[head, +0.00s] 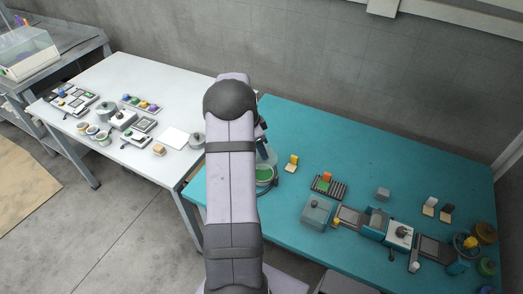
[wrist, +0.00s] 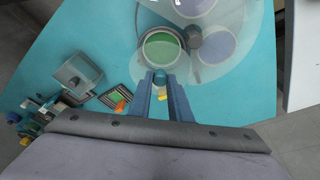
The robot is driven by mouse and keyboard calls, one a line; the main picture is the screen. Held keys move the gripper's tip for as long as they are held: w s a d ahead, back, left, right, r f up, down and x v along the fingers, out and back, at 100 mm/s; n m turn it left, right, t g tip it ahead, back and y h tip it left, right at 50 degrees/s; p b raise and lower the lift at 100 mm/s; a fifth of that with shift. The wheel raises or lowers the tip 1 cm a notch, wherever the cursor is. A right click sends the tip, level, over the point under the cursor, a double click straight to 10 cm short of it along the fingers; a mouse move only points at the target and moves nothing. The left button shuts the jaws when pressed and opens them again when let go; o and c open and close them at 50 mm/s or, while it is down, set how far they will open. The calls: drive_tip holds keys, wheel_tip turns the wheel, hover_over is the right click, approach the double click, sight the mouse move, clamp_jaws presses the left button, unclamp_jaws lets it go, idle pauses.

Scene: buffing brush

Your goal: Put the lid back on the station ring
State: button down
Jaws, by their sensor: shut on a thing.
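My gripper (wrist: 162,82) is shut on the small teal knob (wrist: 160,76) of a clear, see-through lid (wrist: 240,55). The lid spreads from the knob toward the top of the wrist view. A round station with a green middle and pale ring (wrist: 146,38) shows through or beside the lid; I cannot tell the gap between lid and ring. In the head view the green-centred ring (head: 264,183) is on the teal table just right of my arm, with the pale clear lid (head: 269,153) seen above it. My arm hides my gripper there.
Purple-grey discs (wrist: 217,43) and a dark round knob (wrist: 195,37) are close by the ring. A yellow block (head: 293,160), a dark rack (head: 329,188) and a grey box (head: 317,212) stand to the right on the teal table (head: 350,150). A white table (head: 150,75) is at left.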

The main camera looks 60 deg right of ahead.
sight(261, 162)
drive_tip(key=shift+f+b, duration=1.85)
drive_tip(key=shift+f, duration=1.2)
drive_tip(key=shift+f+b, duration=0.15)
drive_tip(key=shift+b, duration=0.8)
idle(0.7)
idle(0.4)
drive_tip(key=c, duration=1.1)
unclamp_jaws()
drive_tip(key=shift+r+p, duration=1.95)
drive_tip(key=shift+r, duration=1.6)
